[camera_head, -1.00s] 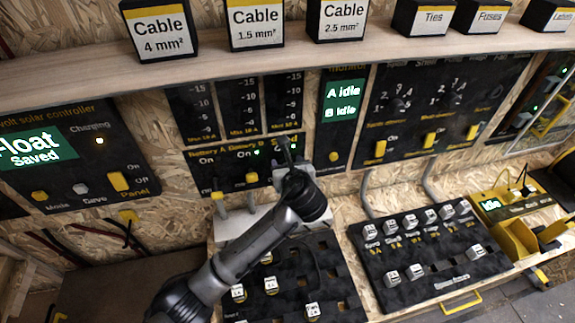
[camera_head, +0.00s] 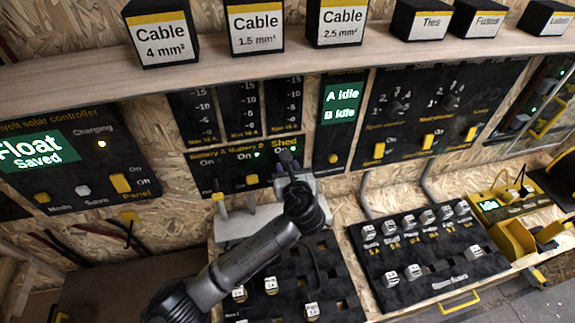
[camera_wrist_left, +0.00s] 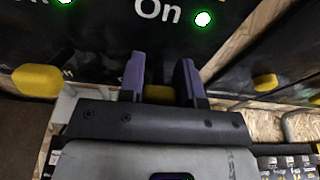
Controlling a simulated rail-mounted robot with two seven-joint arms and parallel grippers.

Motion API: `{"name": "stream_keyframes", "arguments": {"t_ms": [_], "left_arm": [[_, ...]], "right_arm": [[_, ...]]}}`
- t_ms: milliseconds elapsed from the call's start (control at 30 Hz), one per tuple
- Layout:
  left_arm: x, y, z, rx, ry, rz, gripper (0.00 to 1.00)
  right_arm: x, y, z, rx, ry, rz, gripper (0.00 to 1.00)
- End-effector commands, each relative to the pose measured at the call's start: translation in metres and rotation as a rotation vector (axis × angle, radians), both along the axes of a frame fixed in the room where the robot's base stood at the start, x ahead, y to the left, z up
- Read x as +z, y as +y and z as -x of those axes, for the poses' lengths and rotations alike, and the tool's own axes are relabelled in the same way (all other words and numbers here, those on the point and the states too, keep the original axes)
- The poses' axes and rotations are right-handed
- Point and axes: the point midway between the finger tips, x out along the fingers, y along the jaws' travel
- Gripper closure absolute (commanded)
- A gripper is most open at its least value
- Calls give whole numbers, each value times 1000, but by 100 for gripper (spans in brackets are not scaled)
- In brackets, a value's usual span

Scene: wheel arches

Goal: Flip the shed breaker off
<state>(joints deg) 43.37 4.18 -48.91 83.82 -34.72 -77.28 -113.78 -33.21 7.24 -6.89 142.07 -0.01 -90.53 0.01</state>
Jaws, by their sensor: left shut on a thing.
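The shed breaker (camera_wrist_left: 160,94) is a yellow lever on the black breaker panel, under the right-hand "Shed" label. In the left wrist view it sits between the two fingers of my left gripper (camera_wrist_left: 160,80), which is shut on it. A white "On" and a lit green lamp (camera_wrist_left: 203,18) show above the lever. In the head view my left gripper (camera_head: 288,160) is at the Shed column and hides the lever. My right gripper is not in view.
The Battery B breaker (camera_head: 252,179) is a yellow lever just left of my gripper; it also shows in the left wrist view (camera_wrist_left: 37,80). The monitor panel (camera_head: 337,125) is close on the right. A shelf (camera_head: 230,75) with labelled boxes runs above. A black fuse board (camera_head: 330,285) lies below my arm.

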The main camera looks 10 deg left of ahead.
Motion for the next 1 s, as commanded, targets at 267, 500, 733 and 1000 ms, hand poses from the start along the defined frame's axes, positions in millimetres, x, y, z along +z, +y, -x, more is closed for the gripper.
{"name": "stream_keyframes", "arguments": {"t_ms": [267, 500, 733, 1000], "left_arm": [[-13, -1, 4, -1, -235, -87, 92], [-24, -2, 5, 0, -426, -153, 92], [-29, -2, 5, 0, -566, -201, 92], [-30, -2, 5, 1, -659, -235, 92]], "right_arm": [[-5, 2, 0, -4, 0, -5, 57], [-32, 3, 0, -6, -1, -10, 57], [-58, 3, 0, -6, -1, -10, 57], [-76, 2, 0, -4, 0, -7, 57]]}}
